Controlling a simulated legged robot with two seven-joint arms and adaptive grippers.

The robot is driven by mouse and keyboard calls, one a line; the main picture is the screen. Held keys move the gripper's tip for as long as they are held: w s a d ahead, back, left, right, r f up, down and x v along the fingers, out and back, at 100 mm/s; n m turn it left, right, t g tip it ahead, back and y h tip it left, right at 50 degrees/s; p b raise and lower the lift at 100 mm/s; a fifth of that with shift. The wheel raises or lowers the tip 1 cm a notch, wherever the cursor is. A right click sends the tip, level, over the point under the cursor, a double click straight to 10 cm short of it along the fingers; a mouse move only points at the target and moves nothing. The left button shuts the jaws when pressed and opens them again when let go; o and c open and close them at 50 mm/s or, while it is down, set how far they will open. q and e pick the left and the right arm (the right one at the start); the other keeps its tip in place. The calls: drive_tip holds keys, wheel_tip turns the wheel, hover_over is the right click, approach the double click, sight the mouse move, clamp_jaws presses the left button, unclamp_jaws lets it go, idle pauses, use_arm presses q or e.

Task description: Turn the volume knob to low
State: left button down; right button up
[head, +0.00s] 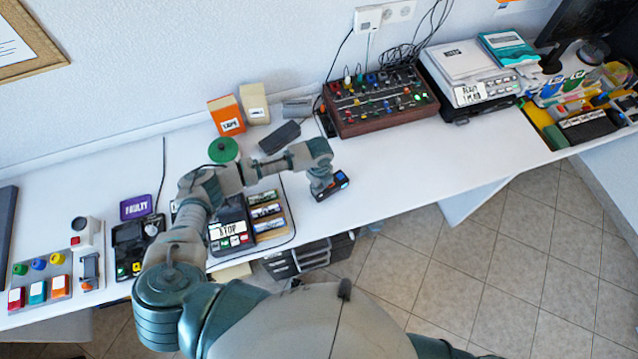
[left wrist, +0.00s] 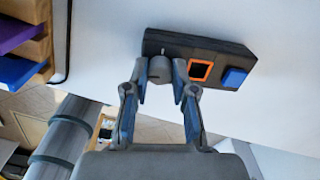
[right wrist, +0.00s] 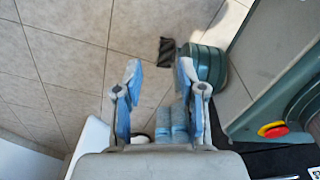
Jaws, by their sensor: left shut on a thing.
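A small dark control box (head: 333,187) lies on the white desk near its front edge. In the left wrist view the control box (left wrist: 210,50) shows an orange-framed dark square (left wrist: 200,70), a blue button (left wrist: 235,77) and a grey round volume knob (left wrist: 160,69) with a thin pointer at its top. My left gripper (left wrist: 160,82) is shut on the knob, one finger on each side. In the head view my left gripper (head: 319,180) hides the knob. The box's markings cannot be read. My right gripper (right wrist: 160,75) is open and empty, above the tiled floor.
A tray with a STOP panel (head: 230,232) stands left of the control box, under my left arm. A mixer with coloured knobs (head: 378,102) stands behind. A black case (head: 280,137) and a green disc (head: 223,149) lie further back. The desk right of the box is clear.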

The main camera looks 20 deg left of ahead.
sight(319, 187)
use_arm(q)
drive_tip(key=shift+r+p, duration=0.25)
drive_tip(key=shift+p, duration=0.15)
drive_tip(key=shift+f+n, duration=0.2)
drive_tip(key=shift+n, duration=0.2)
use_arm(e)
drive_tip(key=shift+s+d+r, duration=0.1)
drive_tip(key=shift+s+r, duration=0.45)
drive_tip(key=shift+s, duration=0.15)
use_arm(q)
drive_tip(key=c, duration=0.9)
unclamp_jaws()
drive_tip(key=shift+c, duration=0.2)
drive_tip(key=shift+r, duration=0.1)
wheel_tip(319, 187, up, 12)
drive_tip(key=shift+f, duration=0.2)
